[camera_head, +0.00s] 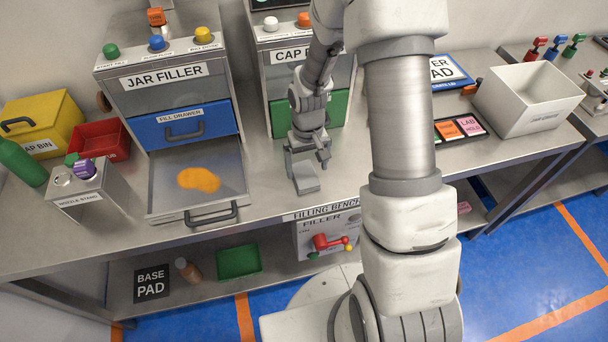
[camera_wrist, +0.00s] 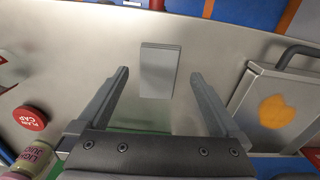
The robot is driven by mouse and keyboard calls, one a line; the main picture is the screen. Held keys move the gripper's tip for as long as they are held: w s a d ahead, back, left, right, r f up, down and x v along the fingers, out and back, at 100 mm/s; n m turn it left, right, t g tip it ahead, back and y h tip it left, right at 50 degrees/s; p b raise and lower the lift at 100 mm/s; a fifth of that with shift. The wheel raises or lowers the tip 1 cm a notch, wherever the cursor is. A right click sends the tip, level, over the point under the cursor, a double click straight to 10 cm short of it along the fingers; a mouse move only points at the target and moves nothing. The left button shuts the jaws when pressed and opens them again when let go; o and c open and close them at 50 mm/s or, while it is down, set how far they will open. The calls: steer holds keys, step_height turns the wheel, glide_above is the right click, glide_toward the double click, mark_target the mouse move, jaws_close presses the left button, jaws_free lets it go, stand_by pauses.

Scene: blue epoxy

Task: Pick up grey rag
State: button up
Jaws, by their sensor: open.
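The grey rag (camera_wrist: 160,70) is a flat, folded-looking grey rectangle lying on the steel bench top. In the wrist view it sits between and beyond my two fingers, apart from them. In the head view the rag (camera_head: 307,186) shows just below my gripper (camera_head: 308,158), in front of the two filler machines. My gripper (camera_wrist: 160,75) is open, fingers spread wider than the rag, with nothing between them. The exact height of the fingers above the rag is hard to tell.
An open drawer (camera_head: 160,190) with an orange spill stands left of the rag, its handle jutting forward. The cap machine (camera_head: 280,80) stands close behind. A red cap (camera_wrist: 31,118) and a labelled jar (camera_wrist: 34,156) are at left in the wrist view. Bench around the rag is clear.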

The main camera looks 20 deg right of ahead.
mark_target(306, 178)
steer(key=shift+w+f+p, duration=0.1)
steer(key=shift+w+f, duration=0.05)
steer(key=shift+f, duration=0.8)
steer(key=shift+w+f+p, duration=0.1)
steer(key=shift+w+f, duration=0.1)
steer(key=shift+f, duration=0.75)
steer(key=shift+w+f+p, duration=0.1)
steer(key=shift+w+f, duration=0.05)
steer(key=shift+f, duration=0.8)
steer(key=c, duration=1.2)
